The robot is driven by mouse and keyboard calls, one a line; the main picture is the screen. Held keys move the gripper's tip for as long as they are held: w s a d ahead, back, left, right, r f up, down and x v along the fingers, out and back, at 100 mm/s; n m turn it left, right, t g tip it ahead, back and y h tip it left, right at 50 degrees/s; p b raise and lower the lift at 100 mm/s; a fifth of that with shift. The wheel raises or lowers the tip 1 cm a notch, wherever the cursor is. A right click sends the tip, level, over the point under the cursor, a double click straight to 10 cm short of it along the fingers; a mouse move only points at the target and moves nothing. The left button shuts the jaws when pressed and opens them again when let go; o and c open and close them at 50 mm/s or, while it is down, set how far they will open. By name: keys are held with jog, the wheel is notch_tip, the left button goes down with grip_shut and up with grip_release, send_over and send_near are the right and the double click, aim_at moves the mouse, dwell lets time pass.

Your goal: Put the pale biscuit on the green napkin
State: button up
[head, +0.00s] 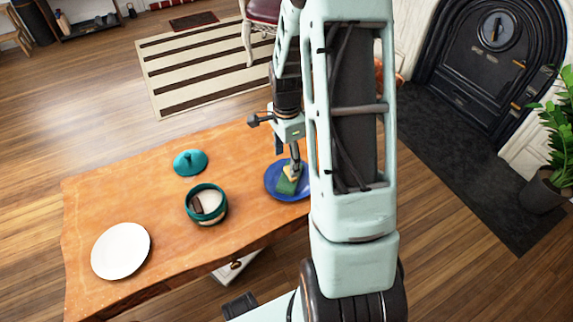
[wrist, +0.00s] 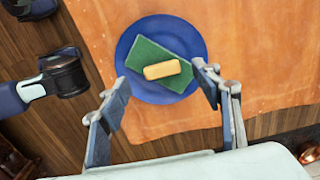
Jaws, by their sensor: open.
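The pale biscuit (wrist: 162,70) is a small yellow-tan bar. In the wrist view it lies on the middle of the green napkin (wrist: 140,53), which is on a blue plate (wrist: 180,26). In the head view the biscuit (head: 291,172) and napkin (head: 284,187) are partly hidden by my gripper (head: 293,166). In the wrist view my gripper (wrist: 162,76) is open, its fingers apart on either side of the biscuit's near side. No finger visibly grips it. The exact height of the fingertips over the plate is hard to tell.
On the wooden table (head: 130,195) stand a teal pot (head: 206,221) with a dark brown piece (head: 197,205) inside, a teal lid (head: 190,162) and an empty white plate (head: 121,250). The table's left and back parts are mostly clear. My arm hides its right end.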

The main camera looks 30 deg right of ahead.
notch_tip(320, 180, up, 7)
jog(key=p, duration=0.1)
jog(key=shift+f, duration=0.15)
dwell(0.3)
